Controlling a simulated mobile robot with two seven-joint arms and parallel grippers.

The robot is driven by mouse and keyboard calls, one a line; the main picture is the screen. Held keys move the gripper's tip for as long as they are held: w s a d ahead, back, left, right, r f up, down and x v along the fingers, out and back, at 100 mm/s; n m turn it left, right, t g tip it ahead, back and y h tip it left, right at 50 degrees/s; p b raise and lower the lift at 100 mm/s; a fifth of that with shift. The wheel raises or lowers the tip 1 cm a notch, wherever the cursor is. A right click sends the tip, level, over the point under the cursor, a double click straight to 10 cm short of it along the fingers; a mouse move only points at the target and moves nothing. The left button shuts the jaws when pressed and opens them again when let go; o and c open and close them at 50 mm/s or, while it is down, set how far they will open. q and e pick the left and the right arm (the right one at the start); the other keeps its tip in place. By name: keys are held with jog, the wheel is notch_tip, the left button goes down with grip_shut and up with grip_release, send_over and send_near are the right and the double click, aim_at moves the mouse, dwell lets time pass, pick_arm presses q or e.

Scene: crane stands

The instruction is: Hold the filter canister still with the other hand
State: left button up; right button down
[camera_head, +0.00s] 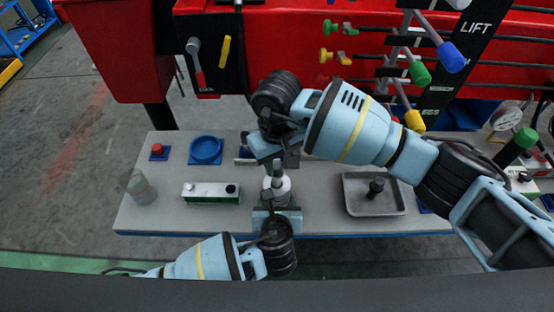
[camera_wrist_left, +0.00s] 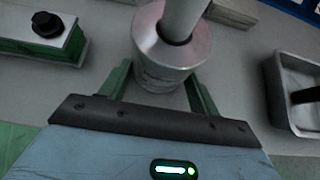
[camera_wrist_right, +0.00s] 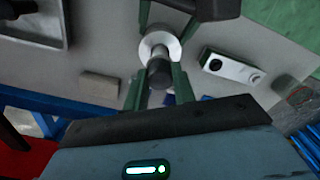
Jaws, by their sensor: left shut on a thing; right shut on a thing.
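The filter canister (camera_head: 279,191) is a silver cylinder standing on the grey table. My left gripper (camera_head: 277,206) is shut on its lower side from the near edge. In the left wrist view, green fingers flank the canister (camera_wrist_left: 170,62). A pale upright rod (camera_wrist_left: 184,16) stands out of the canister's top opening. My right gripper (camera_head: 277,161) is above and shut on the rod's dark upper end (camera_wrist_right: 159,73). The canister's top ring (camera_wrist_right: 152,44) shows beyond that end in the right wrist view. The right arm hides part of the rod in the head view.
A metal tray (camera_head: 398,207) with a black part (camera_head: 375,187) stands at right. A white-and-green box (camera_head: 210,192), a blue round dish (camera_head: 205,150), a red button (camera_head: 157,149) and a clear bottle (camera_head: 141,188) are at left. The red machine (camera_head: 290,50) rises behind.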

aim_at(277, 175)
jog(key=shift+f, duration=2.35)
jog(key=c, duration=1.1)
grip_release()
jog(key=shift+r, duration=2.5)
jog(key=shift+r, duration=0.1)
notch_tip(277, 175, up, 12)
jog(key=shift+f, duration=0.1)
pick_arm(q)
jog(key=o, duration=1.2)
